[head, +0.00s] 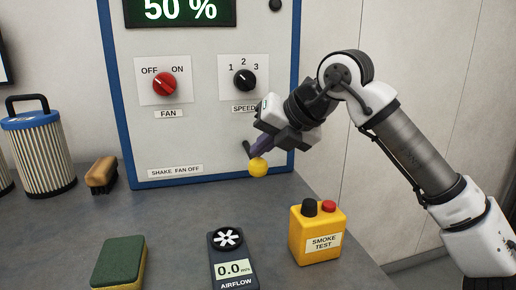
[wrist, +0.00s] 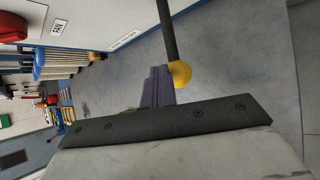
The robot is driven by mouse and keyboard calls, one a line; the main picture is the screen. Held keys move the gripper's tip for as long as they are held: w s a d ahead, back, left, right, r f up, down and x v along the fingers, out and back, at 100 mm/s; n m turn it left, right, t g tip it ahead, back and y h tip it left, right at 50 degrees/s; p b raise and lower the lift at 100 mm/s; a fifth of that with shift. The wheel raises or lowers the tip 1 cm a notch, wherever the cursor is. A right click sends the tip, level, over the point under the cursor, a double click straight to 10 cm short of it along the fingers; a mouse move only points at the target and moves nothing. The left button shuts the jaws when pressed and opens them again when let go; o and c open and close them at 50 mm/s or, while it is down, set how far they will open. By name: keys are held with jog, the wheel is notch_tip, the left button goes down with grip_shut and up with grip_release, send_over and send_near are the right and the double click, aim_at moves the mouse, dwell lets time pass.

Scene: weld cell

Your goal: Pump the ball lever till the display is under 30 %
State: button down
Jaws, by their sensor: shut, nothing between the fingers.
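The display (head: 180,10) at the top of the panel reads 50 %. The ball lever's yellow ball (head: 258,167) sits low in front of the panel, on a dark rod that rises up and left toward the panel. It also shows in the wrist view (wrist: 180,73), at the end of the dark rod (wrist: 167,30). My gripper (head: 258,154) is shut and empty, pointing down and left just above the ball in the head view. In the wrist view its purple fingers lie right beside the ball; I cannot tell whether they touch it.
The panel's fan switch (head: 165,84) is red and the speed knob (head: 244,80) is black. A yellow smoke test box (head: 318,240), an airflow meter (head: 232,262) reading 0.0, and a sponge (head: 119,262) stand in front. A brush (head: 101,174) and filter (head: 40,155) are at left.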

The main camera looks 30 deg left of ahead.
jog(key=shift+r+p, duration=0.65)
jog(key=shift+r, duration=0.35)
jog(key=shift+r+p, duration=2)
jog(key=shift+r, duration=0.5)
